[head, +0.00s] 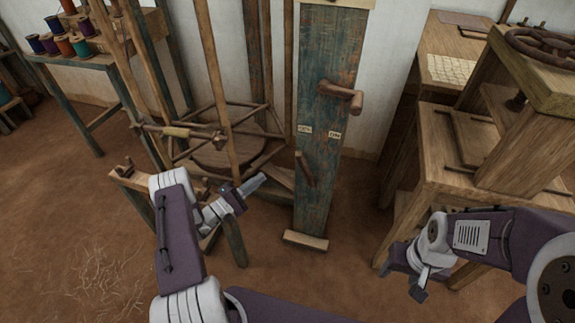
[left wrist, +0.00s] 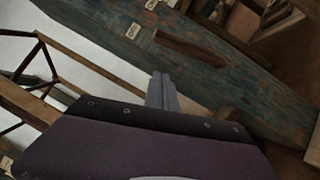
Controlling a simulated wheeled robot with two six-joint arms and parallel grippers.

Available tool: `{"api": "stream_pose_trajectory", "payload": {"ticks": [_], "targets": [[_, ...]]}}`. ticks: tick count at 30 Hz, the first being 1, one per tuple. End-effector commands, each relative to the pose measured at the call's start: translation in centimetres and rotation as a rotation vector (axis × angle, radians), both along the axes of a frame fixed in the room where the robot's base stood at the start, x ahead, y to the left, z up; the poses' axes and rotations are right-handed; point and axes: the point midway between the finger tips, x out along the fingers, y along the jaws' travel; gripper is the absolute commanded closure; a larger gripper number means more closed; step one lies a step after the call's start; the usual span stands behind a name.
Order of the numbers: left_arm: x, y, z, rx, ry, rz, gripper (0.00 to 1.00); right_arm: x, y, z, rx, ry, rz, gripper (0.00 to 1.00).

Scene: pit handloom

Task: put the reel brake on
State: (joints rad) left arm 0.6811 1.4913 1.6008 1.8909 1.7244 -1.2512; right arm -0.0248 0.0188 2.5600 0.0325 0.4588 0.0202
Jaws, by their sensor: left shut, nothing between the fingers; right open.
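A worn blue-green wooden post (head: 322,212) stands upright in the middle of the head view. A short brown wooden lever (head: 304,168) is on its front face, its upper end leaning left. Above it are two small pale labels, a left one (head: 305,129) and a right one (head: 334,134); the right one seems to read ON. The lever also shows in the left wrist view (left wrist: 190,47). My left gripper (head: 258,182) is shut and empty, left of the lever and apart from it; its fingertips (left wrist: 163,92) show in the wrist view. My right gripper (head: 405,280) is open and empty at lower right.
A wooden crank or peg (head: 341,95) sticks out higher on the post. A reel frame of thin bars (head: 225,135) stands left of the post. A wooden bench (head: 470,150) stands at the right. A table with thread spools (head: 65,46) is at the back left. Floor is open at lower left.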

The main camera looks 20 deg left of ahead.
Motion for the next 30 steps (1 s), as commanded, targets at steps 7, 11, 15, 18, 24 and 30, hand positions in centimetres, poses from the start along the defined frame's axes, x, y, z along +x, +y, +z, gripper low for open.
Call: {"api": "stream_pose_trajectory", "payload": {"ticks": [7,11,15,18,24,30], "targets": [[4.4,-3.1,0.7,0.002,-0.003,-0.005,1.00,0.0,0.0,-1.2,0.000,0.000,0.000,0.45],[6.7,-4.6,1.2,0.002,-0.004,-0.005,1.00,0.0,0.0,-1.8,0.000,0.000,0.000,0.45],[7.4,-6.6,2.0,-0.002,0.000,-0.004,1.00,0.0,0.0,-1.8,0.000,0.000,0.000,0.45],[7.6,-7.7,2.4,-0.001,0.000,-0.003,1.00,0.0,0.0,-1.8,0.000,0.000,0.000,0.45],[7.8,-8.4,2.7,0.000,0.000,-0.001,1.00,0.0,0.0,-1.9,0.000,0.000,0.000,0.45],[7.8,-8.4,2.7,0.000,0.000,-0.001,1.00,0.0,0.0,-1.9,0.000,0.000,0.000,0.45]]}}
